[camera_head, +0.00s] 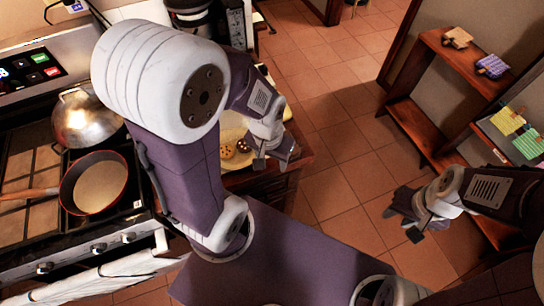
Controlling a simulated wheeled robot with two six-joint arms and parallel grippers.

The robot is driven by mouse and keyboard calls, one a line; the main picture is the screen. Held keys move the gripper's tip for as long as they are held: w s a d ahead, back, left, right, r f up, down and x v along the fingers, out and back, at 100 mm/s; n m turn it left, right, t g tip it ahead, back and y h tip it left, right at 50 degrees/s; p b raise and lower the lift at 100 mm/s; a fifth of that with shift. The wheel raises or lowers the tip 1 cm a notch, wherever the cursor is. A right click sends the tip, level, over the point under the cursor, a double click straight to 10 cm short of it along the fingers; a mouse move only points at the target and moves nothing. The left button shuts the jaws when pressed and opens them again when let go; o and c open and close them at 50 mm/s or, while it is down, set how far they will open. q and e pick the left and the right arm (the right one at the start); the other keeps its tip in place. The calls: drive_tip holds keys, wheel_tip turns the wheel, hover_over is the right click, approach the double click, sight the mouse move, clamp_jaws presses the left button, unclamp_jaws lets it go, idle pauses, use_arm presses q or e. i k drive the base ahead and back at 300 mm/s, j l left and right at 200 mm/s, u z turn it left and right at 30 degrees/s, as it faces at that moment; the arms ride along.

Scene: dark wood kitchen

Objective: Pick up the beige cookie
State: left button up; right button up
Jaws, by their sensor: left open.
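A beige cookie (228,152) with dark spots lies on a pale yellow surface (232,122) on the wooden counter, partly hidden behind my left arm. A darker brown cookie (243,145) lies right beside it. My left gripper (272,161) is open and empty, just to the right of the two cookies and apart from them, over the counter's right end. My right gripper (401,223) is far to the right, above the tiled floor. Its fingertips look apart and nothing shows between them.
A stove at left holds a lidded metal pot (84,118) and a red-rimmed pan (98,184) with a wooden handle. A wooden shelf (420,128) with small colored items stands at right. The tiled floor (335,150) between counter and shelf is clear.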

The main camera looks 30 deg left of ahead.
sight(227, 151)
drive_tip(key=j+u, duration=0.25)
drive_tip(key=u, duration=0.15)
drive_tip(key=j+u, duration=0.2)
drive_tip(key=u, duration=0.15)
drive_tip(key=j+u, duration=0.25)
drive_tip(key=u, duration=0.15)
drive_tip(key=k+j+u, duration=0.1)
drive_tip(key=u, duration=0.4)
drive_tip(key=k+j+u, duration=0.15)
drive_tip(key=u, duration=0.3)
